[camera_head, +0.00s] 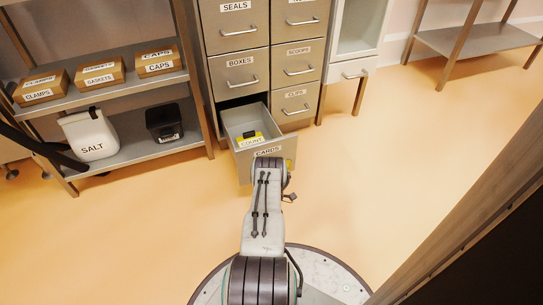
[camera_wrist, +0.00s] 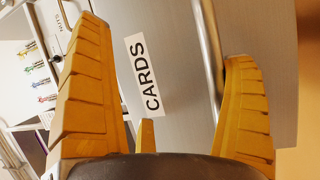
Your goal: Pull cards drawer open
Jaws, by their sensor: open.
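The cards drawer (camera_head: 244,122) is at the bottom of the left column of the cabinet. It stands well out, and its inside shows, with a yellow and white item marked COUNT (camera_head: 250,139) in it. In the wrist view its grey front (camera_wrist: 170,70) carries a CARDS label (camera_wrist: 143,74). My gripper (camera_wrist: 165,40) is open at this front, its yellow fingers spread. The drawer's bar handle (camera_wrist: 209,45) lies between the fingers, close beside the right one. I cannot tell whether they touch. In the head view my arm hides the handle and most of the gripper.
The cabinet's other drawers, such as BOXES (camera_head: 240,75) and CLIPS (camera_head: 294,104), are shut. A shelf unit (camera_head: 130,154) with boxes and a SALT container (camera_head: 90,136) stands left. A brown panel (camera_head: 480,200) is at the near right. The floor (camera_head: 370,150) right of the drawer is clear.

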